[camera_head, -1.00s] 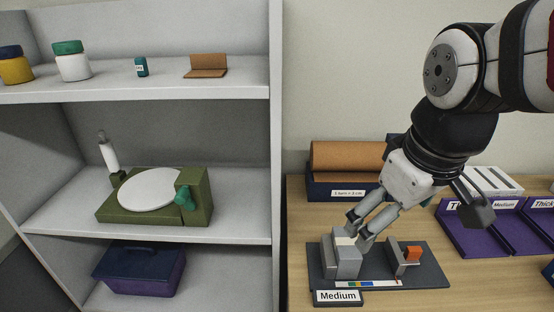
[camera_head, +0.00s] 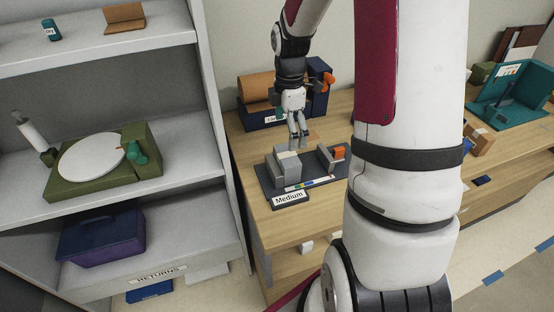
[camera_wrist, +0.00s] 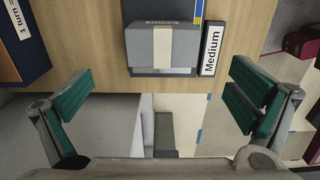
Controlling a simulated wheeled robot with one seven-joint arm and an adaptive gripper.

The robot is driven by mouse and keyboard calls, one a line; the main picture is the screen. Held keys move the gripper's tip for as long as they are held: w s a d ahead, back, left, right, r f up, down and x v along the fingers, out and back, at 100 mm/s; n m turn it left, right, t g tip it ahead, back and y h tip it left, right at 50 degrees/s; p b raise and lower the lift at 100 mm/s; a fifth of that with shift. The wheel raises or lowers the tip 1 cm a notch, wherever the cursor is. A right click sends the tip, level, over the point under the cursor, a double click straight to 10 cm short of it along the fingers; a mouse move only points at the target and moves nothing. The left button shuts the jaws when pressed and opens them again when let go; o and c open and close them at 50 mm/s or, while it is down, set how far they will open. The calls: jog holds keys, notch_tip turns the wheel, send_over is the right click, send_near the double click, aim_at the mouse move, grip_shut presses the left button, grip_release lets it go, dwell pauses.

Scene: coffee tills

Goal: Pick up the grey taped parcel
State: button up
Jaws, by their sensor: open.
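The grey taped parcel (camera_head: 289,168) is a small box with a pale tape band. It stands on the left part of a dark board (camera_head: 272,190) on the wooden counter. In the wrist view the parcel (camera_wrist: 142,47) is near the top centre, its pale band across the middle. My gripper (camera_head: 299,142) is just behind and to the right of the parcel in the head view. In the wrist view my gripper (camera_wrist: 158,92) is open, green-padded fingers wide apart, with nothing between them. The parcel lies beyond the fingertips, apart from them.
A "Medium" label (camera_head: 289,199) sits at the board's front. A bracket with an orange block (camera_head: 339,153) stands on the board's right. A brown roll in a dark blue holder (camera_head: 254,116) is behind. Shelves (camera_head: 188,198) rise on the left.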

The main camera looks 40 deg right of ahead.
aim_at(287, 165)
notch_tip(287, 165, down, 13)
jog(key=shift+s+f+p, duration=0.15)
jog(key=shift+f+p, duration=0.05)
jog(key=shift+p, duration=0.2)
jog(key=c, duration=1.2)
jog(key=shift+r, duration=0.1)
jog(key=shift+c, duration=0.2)
